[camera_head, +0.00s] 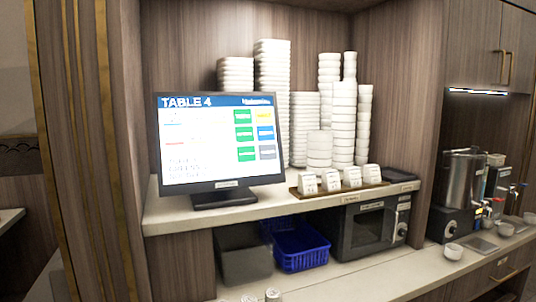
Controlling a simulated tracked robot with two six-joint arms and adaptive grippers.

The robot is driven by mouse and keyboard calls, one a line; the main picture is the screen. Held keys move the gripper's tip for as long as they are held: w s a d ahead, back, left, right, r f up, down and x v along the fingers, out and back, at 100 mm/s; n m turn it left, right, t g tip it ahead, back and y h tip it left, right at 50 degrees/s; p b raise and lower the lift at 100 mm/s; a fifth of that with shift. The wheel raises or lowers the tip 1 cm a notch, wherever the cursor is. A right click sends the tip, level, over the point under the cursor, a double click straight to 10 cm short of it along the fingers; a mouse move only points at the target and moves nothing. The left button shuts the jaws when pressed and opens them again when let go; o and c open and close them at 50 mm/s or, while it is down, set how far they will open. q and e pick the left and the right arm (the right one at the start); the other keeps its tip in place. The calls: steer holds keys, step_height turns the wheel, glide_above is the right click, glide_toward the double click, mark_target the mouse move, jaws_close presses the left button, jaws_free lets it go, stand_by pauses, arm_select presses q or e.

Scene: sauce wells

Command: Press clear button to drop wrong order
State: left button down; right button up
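An order screen (217,140) stands on the shelf, headed "TABLE 4". Its left part shows lines of text on white. On its right part are two columns of coloured buttons: green ones (244,134) on the left, and a yellow one (263,116), a blue one (265,133) and a grey one (267,152) on the right. The labels on the buttons are too small to read, so I cannot tell which is the clear button. Neither of my grippers is in view.
Stacks of white bowls (272,75) stand behind the screen on the shelf (270,207). Small white label stands (330,181) sit to its right. Below are a blue basket (300,245), a dark bin (243,260) and a microwave (372,228). Metal dispensers (462,180) stand at right.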

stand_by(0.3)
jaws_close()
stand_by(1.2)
